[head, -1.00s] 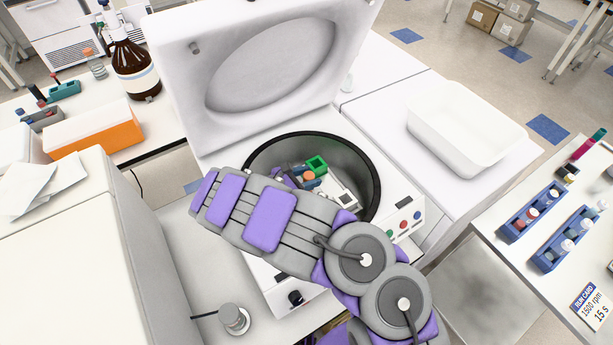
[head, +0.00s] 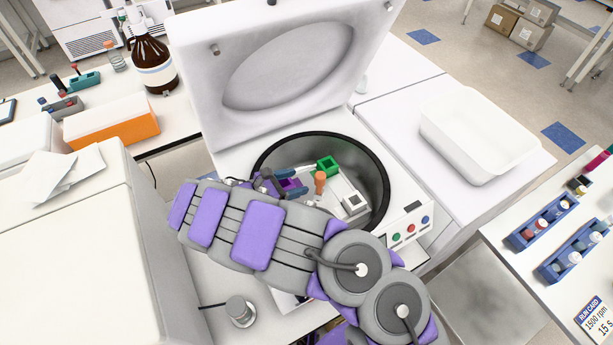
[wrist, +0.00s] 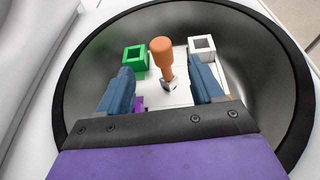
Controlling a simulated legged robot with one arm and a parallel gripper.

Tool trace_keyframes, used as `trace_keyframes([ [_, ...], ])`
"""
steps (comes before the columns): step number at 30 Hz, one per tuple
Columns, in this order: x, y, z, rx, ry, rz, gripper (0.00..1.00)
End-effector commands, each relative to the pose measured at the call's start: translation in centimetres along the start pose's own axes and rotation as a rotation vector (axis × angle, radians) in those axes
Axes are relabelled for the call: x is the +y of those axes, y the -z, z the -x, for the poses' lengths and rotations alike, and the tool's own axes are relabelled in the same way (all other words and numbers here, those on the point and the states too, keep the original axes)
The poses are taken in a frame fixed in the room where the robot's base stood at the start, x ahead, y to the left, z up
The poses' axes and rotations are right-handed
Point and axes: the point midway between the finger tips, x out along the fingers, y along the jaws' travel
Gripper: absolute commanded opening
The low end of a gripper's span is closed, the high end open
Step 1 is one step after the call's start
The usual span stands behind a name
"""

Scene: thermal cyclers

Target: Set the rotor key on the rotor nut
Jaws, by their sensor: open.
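The rotor key, with an orange handle (head: 320,182), stands roughly upright over the middle of the white rotor (head: 340,190) inside the centrifuge bowl. In the wrist view the key (wrist: 162,55) has a metal lower end at the rotor's centre. The rotor nut is hidden under it, so I cannot tell how deep the key sits. My gripper (head: 294,182) is open just left of the key. In the wrist view my blue fingers (wrist: 163,80) are spread on either side of the key's line, with gaps to it.
Green (head: 328,165) and white (head: 354,204) square holders sit on the rotor, with a purple one partly hidden by my gripper. The dark bowl rim (head: 384,165) surrounds them. The raised lid (head: 290,70) stands behind. A white tray (head: 480,135) is at right.

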Motion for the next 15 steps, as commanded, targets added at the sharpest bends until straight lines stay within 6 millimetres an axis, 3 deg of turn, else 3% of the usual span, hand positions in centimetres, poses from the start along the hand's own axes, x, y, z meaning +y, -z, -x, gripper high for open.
trace_keyframes([
  [6, 0.1, -0.1, 2.3, 0.002, -0.002, -0.001, 0.66],
  [15, 0.0, -0.1, 2.5, 0.001, 0.001, -0.002, 0.66],
])
